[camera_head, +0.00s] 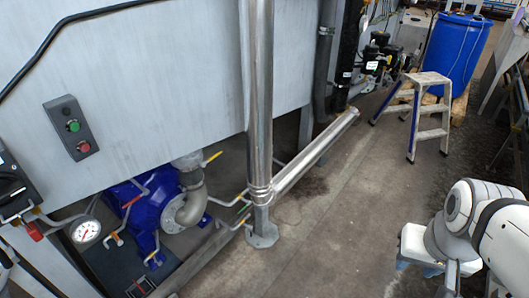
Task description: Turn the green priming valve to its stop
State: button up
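Thin valve levers with green to yellow-green ends (242,219) stick out beside the foot of the shiny vertical pipe, low at the left centre. They are small, and I cannot tell for sure which one is the priming valve or how far it is turned. A yellow lever (213,157) sits higher, by the grey pipe elbow. White links of my arm show at the lower right, well apart from the valves. My gripper is not visible in this view.
A blue pump (145,205) with red-handled levers and a pressure gauge (86,231) stand at the lower left. The steel pipe (260,90) and its floor foot (262,236) are close to the levers. A step stool (418,108) and blue barrel (455,50) stand behind. The central floor is clear.

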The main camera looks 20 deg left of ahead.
aim_at(249, 203)
jog(key=u, duration=0.7)
jog(key=i, duration=0.9)
jog(key=u, duration=0.45)
jog(key=k, duration=0.9)
jog(key=u, duration=0.15)
jog(key=i, duration=0.9)
jog(key=z, duration=0.05)
